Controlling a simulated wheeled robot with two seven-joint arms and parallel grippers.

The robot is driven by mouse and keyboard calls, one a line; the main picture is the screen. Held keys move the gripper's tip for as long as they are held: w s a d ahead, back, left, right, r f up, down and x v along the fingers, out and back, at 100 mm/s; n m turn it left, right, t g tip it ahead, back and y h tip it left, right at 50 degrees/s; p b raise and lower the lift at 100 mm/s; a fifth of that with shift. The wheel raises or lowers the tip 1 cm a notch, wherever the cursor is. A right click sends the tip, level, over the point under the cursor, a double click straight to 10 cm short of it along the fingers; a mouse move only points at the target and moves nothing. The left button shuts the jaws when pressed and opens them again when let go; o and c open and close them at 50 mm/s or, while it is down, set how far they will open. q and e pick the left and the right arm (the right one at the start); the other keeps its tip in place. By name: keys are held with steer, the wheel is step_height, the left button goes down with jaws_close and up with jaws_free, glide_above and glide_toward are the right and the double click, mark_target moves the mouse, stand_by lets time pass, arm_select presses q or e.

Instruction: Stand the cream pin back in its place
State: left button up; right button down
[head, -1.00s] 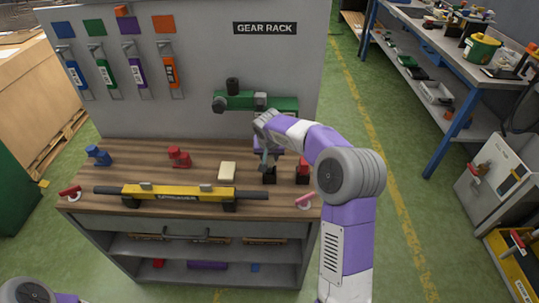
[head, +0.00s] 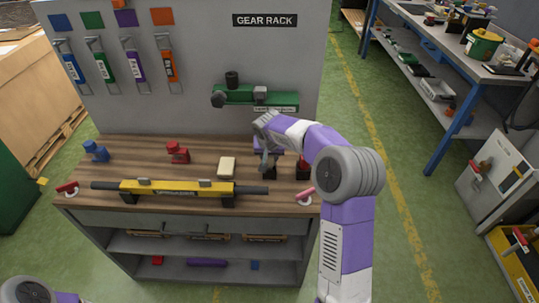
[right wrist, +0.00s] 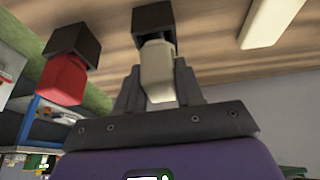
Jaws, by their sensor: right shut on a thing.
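The cream pin (right wrist: 157,78) is between the fingers of my right gripper (right wrist: 158,90) in the right wrist view. The gripper is shut on it. The pin's far end meets a black block (right wrist: 153,17) on the bench; whether it is seated inside cannot be told. In the head view my right gripper (head: 267,158) is over the right part of the bench, and it hides the pin. The black block also shows below it (head: 270,173). My left gripper is out of view.
A red pin (right wrist: 62,80) stands in a neighbouring black block (right wrist: 75,40). A cream slab (head: 226,168) lies left of my gripper on the wooden bench. A yellow fixture with a dark bar (head: 180,190) lies along the front. A green rack fixture (head: 255,97) hangs behind.

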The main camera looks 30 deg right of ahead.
steer(key=shift+f+b, duration=0.4)
steer(key=shift+f, duration=0.15)
steer(key=c, duration=0.6)
jaws_free()
steer(key=shift+c, duration=0.2)
steer(key=p+v, duration=0.2)
steer(key=v, duration=0.5)
steer(key=shift+r, duration=0.3)
steer(key=shift+s+a, duration=0.1)
